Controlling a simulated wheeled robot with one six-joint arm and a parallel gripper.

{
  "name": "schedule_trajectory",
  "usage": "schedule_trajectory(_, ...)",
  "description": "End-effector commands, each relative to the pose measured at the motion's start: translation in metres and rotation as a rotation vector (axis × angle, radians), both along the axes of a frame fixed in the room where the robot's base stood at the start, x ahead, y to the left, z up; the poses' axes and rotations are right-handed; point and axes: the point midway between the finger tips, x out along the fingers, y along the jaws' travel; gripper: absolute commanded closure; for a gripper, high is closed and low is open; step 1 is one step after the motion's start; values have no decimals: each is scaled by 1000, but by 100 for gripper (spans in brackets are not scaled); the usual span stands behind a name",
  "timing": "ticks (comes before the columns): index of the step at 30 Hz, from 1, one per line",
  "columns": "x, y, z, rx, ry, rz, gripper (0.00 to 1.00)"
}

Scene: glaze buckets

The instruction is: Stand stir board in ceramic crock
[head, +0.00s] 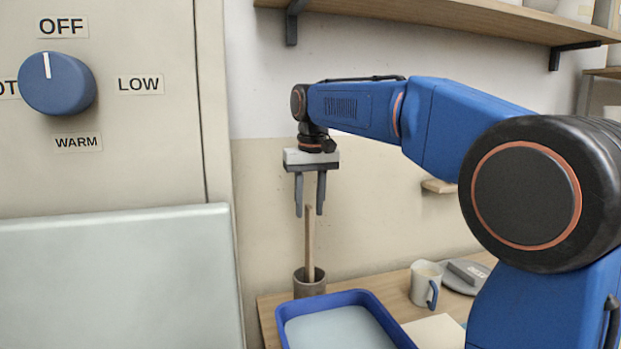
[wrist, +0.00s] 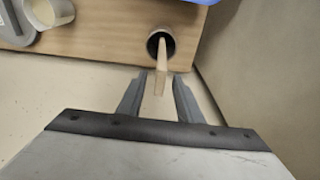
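The stir board (head: 309,243) is a pale wooden stick. It stands nearly upright in the dark brown ceramic crock (head: 309,285) on the wooden table, its lower end hidden inside. In the wrist view the board (wrist: 161,65) rises from the round mouth of the crock (wrist: 154,38). My gripper (head: 309,211) points down above the crock, with the board's top end at fingertip height. In the wrist view my gripper (wrist: 161,80) is open, and the board's top shows between the two fingers with a gap on each side. It holds nothing.
A blue tray (head: 365,297) lies in front of the crock. A mug with a blue handle (head: 425,284) and a grey round item (head: 462,275) are to the right. A cabinet with a blue knob (head: 57,83) fills the left; a shelf (head: 440,15) hangs above.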

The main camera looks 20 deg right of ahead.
Motion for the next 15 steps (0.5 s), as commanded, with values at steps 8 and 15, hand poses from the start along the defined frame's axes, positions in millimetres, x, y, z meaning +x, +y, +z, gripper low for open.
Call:
schedule_trajectory(8,-5,0,48,0,-3,0,67)
schedule_trajectory(15,-11,0,95,0,-3,0,67)
